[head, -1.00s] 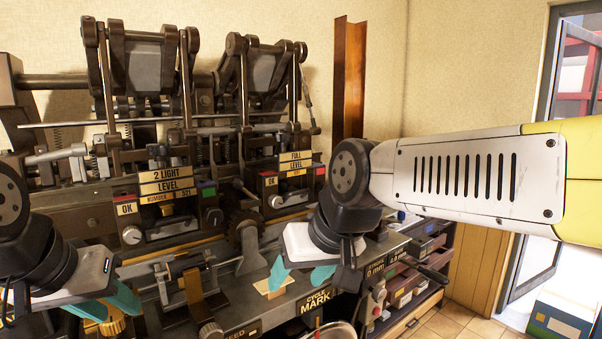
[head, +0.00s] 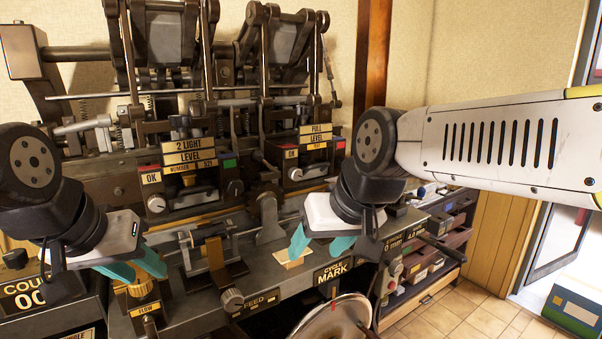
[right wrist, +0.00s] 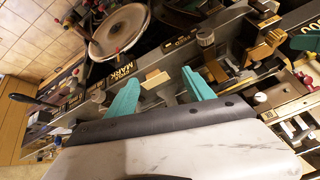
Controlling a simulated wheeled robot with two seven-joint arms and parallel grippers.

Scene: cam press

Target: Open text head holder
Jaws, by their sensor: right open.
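The press machine stands in front of me, with a "2 LIGHT LEVEL" unit (head: 188,152) and a "FULL LEVEL" unit (head: 315,135). A small bracket with a brown lever (head: 217,262) sits on its front deck; I cannot tell for sure which part is the text head holder. My right gripper (head: 318,250) is open above the deck near a small pale block (head: 293,257). In the right wrist view the open teal fingers (right wrist: 160,92) flank this block, with nothing held.
A round metal dish (head: 335,318) sits below the deck's front edge. A "CYCLE MARK" label (head: 333,272) and a dark knob (head: 232,300) are on the front. Shelves of small trays (head: 440,255) stand at the right. Tiled floor (head: 490,305) is open there.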

